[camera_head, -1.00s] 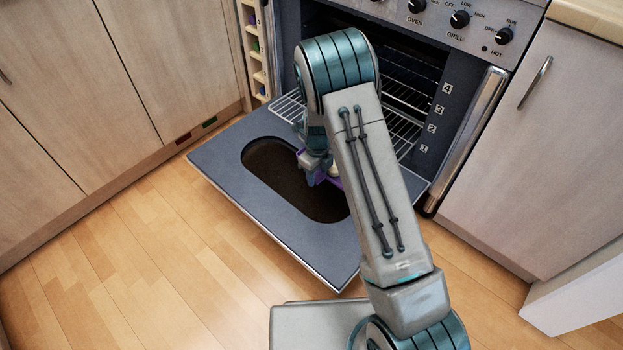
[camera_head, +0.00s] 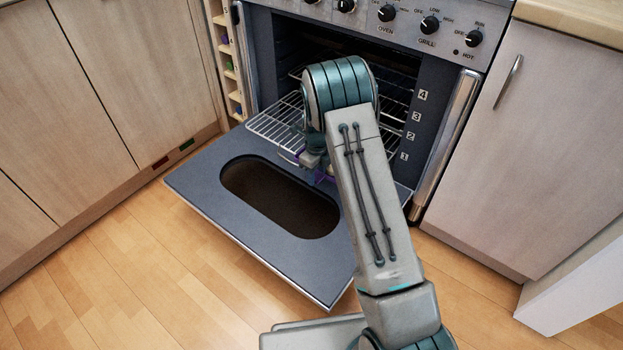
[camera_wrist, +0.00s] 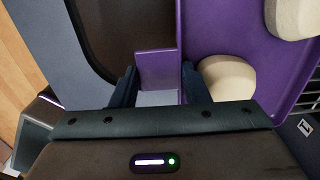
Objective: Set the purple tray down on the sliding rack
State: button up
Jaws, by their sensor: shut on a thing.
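The purple tray (camera_wrist: 228,28) fills the right of the wrist view and carries several pale cream rounded pieces (camera_wrist: 229,78). My gripper (camera_wrist: 159,88) is shut on the tray's purple tab at its near edge. In the head view my arm hides most of the tray; only a sliver of purple (camera_head: 323,175) shows beside my gripper (camera_head: 312,162). The sliding rack (camera_head: 272,122) is a wire shelf pulled partly out of the oven, and my arm covers its right part. Whether the tray touches the rack cannot be told.
The oven door (camera_head: 200,186) is folded down below the rack, with a dark window (camera_head: 280,198) in it. The oven's right side wall (camera_head: 432,110) carries level numbers. Cabinets stand left (camera_head: 120,70) and right (camera_head: 540,140). The wooden floor (camera_head: 130,270) in front is clear.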

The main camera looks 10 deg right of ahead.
jog(key=shift+w+d+f+b, duration=0.2)
jog(key=shift+w+d+b, duration=0.3)
jog(key=shift+w+d, duration=0.9)
jog(key=shift+f, duration=0.8)
jog(key=o, duration=1.4)
jog(key=shift+c, duration=0.2)
notch_tip(320, 180, up, 14)
jog(key=p, duration=0.5)
jog(key=shift+f, duration=0.1)
